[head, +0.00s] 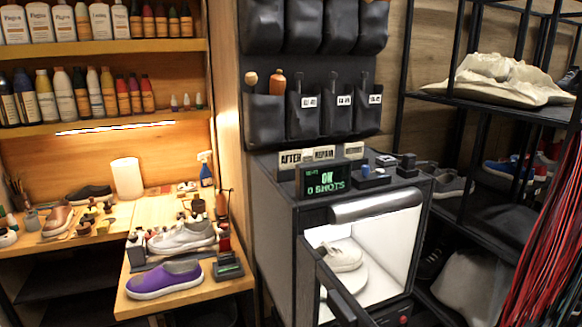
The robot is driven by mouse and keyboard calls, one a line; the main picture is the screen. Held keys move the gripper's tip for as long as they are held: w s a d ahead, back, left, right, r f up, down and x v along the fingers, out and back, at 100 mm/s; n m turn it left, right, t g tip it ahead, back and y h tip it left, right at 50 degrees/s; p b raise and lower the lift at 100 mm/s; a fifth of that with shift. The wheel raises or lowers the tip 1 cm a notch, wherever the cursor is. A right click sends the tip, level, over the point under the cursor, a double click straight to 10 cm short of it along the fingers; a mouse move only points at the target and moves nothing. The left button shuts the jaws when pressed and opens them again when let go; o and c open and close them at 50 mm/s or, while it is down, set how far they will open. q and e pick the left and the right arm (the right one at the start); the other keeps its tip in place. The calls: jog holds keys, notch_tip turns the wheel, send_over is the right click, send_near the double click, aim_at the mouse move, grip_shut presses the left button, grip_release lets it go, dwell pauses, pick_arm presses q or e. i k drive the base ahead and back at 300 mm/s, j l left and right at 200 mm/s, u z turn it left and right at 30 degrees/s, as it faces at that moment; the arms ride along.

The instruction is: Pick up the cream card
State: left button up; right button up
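Several small cream cards stand in a row on top of the dark cabinet. One reads "AFTER" (290,158), one reads "REPAIR" (323,153), and one at the right (354,150) has lettering too small to read. I cannot tell which is the cream card of the task. Neither of my grippers shows in the head view.
A display (325,181) reading "OK 0 SHOTS" stands in front of the cards. The lit photo box (405,235) below holds a pale shoe (340,257). A purple shoe (165,279) sits on the left bench. Dark wall pockets (265,115) hang behind.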

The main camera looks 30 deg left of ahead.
aim_at(287, 159)
jog(key=u, duration=0.45)
jog(key=i+l+u, duration=0.25)
jog(key=l, duration=0.15)
jog(key=l+u, duration=0.25)
jog(key=l, duration=0.15)
jog(key=i+l+u, duration=0.25)
jog(key=l, duration=0.2)
jog(key=k, duration=0.1)
